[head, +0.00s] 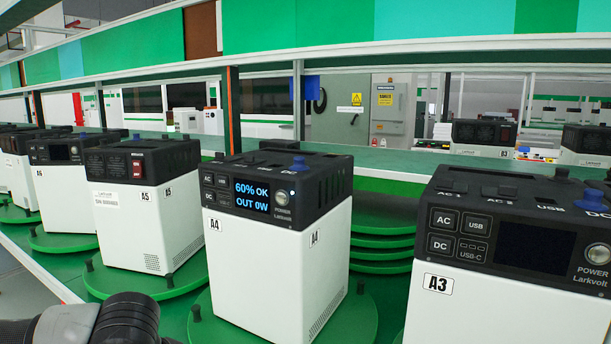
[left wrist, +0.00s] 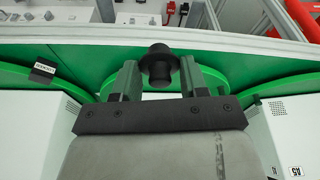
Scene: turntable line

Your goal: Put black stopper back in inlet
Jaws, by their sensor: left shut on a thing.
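In the left wrist view the black stopper (left wrist: 159,65) is a round stepped plug. It is held between the two grey fingers of my left gripper (left wrist: 160,78), which is shut on it. The stopper is over the green ground beyond the gripper. In the head view the gripper itself is out of sight. White and black power units stand on green turntables: A3 (head: 450,300), A4 (head: 255,265), and A5 (head: 145,213). A4's screen is lit with "60% OK, OUT 0W". I cannot make out an open inlet on any unit. My right gripper is not in view.
In the left wrist view white units with vent holes flank my gripper on the left (left wrist: 52,125) and right (left wrist: 268,128). Green turntables (head: 365,325) with short black posts lie close together. A long white shelf rail (head: 430,45) crosses above the units.

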